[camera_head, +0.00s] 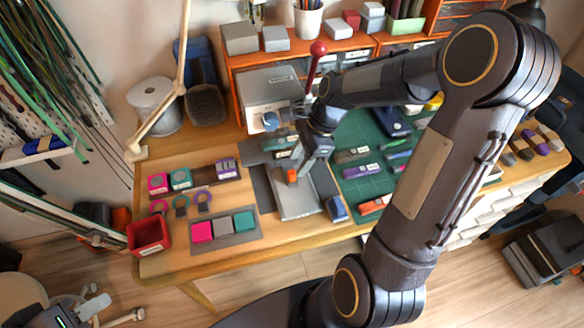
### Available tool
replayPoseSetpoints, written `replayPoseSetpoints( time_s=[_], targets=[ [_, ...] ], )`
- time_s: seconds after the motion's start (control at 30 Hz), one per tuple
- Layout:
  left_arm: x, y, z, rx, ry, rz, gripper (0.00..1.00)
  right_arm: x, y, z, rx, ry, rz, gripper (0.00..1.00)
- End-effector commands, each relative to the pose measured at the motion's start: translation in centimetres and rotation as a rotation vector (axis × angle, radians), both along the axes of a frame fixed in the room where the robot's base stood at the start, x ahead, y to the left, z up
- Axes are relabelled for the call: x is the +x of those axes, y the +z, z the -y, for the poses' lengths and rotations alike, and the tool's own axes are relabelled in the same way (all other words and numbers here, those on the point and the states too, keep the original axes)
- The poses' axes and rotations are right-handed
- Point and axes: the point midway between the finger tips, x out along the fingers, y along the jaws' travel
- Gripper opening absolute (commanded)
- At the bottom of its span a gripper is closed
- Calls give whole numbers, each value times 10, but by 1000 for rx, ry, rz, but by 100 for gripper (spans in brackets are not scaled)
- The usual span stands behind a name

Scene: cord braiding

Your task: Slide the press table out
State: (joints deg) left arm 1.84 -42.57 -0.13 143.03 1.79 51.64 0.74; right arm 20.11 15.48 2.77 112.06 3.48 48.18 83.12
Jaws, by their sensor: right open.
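The press (262,98) is a grey box at the front of the orange shelf, with a red-ball lever (318,49) standing up at its right. The press table (297,204) is a flat grey plate reaching forward from below the press over the desk. A small orange-red part (292,176) shows at its rear portion. My right gripper (292,162) is open and points down over the rear of the plate, in front of the press. Whether its fingers touch anything is unclear. The gripper and wrist hide part of the press front.
A tray with pink, grey and teal blocks (224,228) lies left of the plate, with a red bin (149,234) beyond it. A green mat (365,190) with several small items lies right. A lamp arm (170,103) rises at the left.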

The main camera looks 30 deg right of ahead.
Motion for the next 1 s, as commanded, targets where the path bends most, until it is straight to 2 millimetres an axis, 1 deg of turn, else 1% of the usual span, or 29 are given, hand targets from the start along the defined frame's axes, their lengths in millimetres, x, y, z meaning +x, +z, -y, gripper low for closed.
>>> replayPoseSetpoints(
  time_s=[0.03, 0.1, 0.2, 0.3, 0.43, 0.67, 1.0],
  targets=[
    [0, -2, 0, 0, 0, 0, 36, 0, -10, -4, 3, 3, -6, 42],
    [0, -3, 0, 0, 0, 0, 36, 1, -21, -9, 2, 3, -5, 42],
    [0, -4, 0, 0, 0, 0, 36, 2, -34, -14, 2, 3, -3, 42],
    [0, -4, 0, 0, 0, 0, 36, 3, -42, -17, 0, 4, -2, 42],
    [0, -5, 0, 0, 0, 0, 36, 4, -48, -20, 0, 3, 0, 42],
    [0, -5, 0, 0, 0, 0, 36, 4, -48, -20, 0, 4, 1, 42],
    [0, -5, 0, 0, 0, 0, 36, 4, -48, -20, 0, 4, 1, 0]
  ],
)
